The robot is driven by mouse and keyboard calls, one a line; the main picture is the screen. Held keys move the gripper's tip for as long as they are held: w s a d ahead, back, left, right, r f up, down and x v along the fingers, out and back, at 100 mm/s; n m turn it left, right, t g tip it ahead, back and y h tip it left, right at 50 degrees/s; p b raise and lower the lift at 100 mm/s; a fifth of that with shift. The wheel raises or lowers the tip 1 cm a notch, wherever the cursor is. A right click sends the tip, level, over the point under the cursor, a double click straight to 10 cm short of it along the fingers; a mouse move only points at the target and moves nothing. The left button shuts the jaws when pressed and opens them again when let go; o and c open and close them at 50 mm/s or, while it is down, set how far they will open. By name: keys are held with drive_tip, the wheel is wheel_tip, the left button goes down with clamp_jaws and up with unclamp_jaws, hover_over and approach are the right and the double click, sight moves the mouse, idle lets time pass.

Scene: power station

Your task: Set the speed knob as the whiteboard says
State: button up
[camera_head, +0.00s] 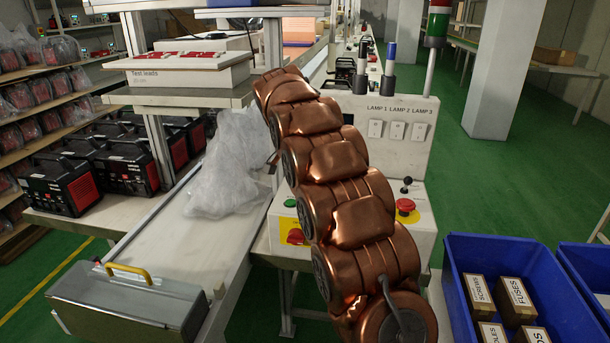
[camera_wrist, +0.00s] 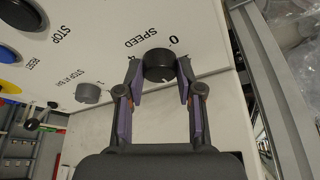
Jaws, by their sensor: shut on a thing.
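The black speed knob (camera_wrist: 158,64) sits on a white panel face (camera_wrist: 205,30) in the wrist view, beside the printed word SPEED. A 0 and what looks like a 4 are printed near it. A small pale mark shows on the knob's lower part. My gripper (camera_wrist: 160,74) has one finger on each side of the knob and is shut on it. In the head view my copper arm hides my gripper and the knob. No whiteboard shows in either view.
A grey knob (camera_wrist: 88,93) and blue and yellow buttons lie left of the speed knob. The head view shows a red emergency button (camera_head: 406,206), a crumpled plastic bag (camera_head: 222,165), a metal case (camera_head: 125,300) and blue bins (camera_head: 463,262) around my arm.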

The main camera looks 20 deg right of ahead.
drive_tip(key=o, duration=1.1)
drive_tip(key=shift+o, duration=0.2)
drive_tip(key=v, duration=1.2)
